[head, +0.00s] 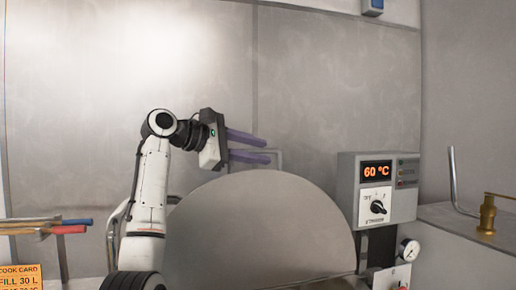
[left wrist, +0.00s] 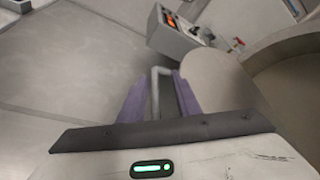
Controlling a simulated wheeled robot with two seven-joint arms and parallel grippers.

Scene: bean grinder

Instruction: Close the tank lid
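The tank lid (head: 260,230) is a grey round plate standing raised in the middle of the head view. It also shows in the left wrist view (left wrist: 222,82), beside the tank's round rim (left wrist: 268,48). A grey bar handle (head: 279,163) shows behind the lid's top edge. My left gripper (head: 262,149) is above the lid's top edge, its two purple fingers apart and pointing right. In the left wrist view, the handle (left wrist: 156,90) lies between the fingers (left wrist: 160,98), with gaps visible on the sides. My right gripper is not in view.
A control box (head: 377,190) reading 60 °C stands right of the lid, with a pressure gauge (head: 409,250) below. A brass fitting (head: 487,214) is at far right.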

